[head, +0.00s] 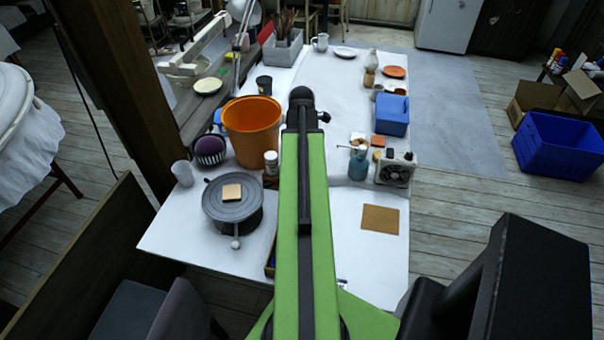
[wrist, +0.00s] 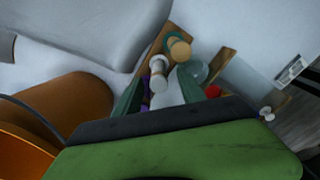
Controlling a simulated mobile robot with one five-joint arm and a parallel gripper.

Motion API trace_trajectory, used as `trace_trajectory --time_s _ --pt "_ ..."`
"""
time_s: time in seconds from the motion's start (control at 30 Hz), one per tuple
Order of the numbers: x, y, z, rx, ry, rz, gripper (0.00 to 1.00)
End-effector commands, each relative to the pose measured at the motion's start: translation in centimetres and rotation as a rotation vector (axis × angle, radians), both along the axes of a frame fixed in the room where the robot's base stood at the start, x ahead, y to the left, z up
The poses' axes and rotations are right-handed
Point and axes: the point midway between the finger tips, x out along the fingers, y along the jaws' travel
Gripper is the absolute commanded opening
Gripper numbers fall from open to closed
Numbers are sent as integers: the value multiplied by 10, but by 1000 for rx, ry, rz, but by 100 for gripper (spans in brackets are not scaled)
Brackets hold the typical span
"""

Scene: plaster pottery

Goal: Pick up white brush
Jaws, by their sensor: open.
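I cannot pick out the white brush for sure in either view. In the wrist view, my gripper (wrist: 160,73) is open, its two dark green fingers pointing at a wooden tray or box. A white, round-ended piece (wrist: 158,74) shows between the fingertips; I cannot tell whether it is the brush or a bottle. No contact with it is clear. A tan round-topped piece (wrist: 178,47) lies just beyond it. In the head view, my arm hides the gripper and part of the table.
An orange bucket (head: 252,130) stands left of my arm, also close by in the wrist view (wrist: 75,105). A white-topped bottle (head: 271,161) is beside it. A grey turntable (head: 233,210) is at front left. A teal bottle (head: 358,165) and blue bin (head: 392,115) are right.

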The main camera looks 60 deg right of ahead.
Motion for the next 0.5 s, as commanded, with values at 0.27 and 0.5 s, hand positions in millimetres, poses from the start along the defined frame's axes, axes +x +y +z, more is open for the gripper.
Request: trace_trajectory --time_s 0.27,0.5 --pt "0 -2 -48 0 0 0 47" --pt "0 -2 -44 0 0 0 46"
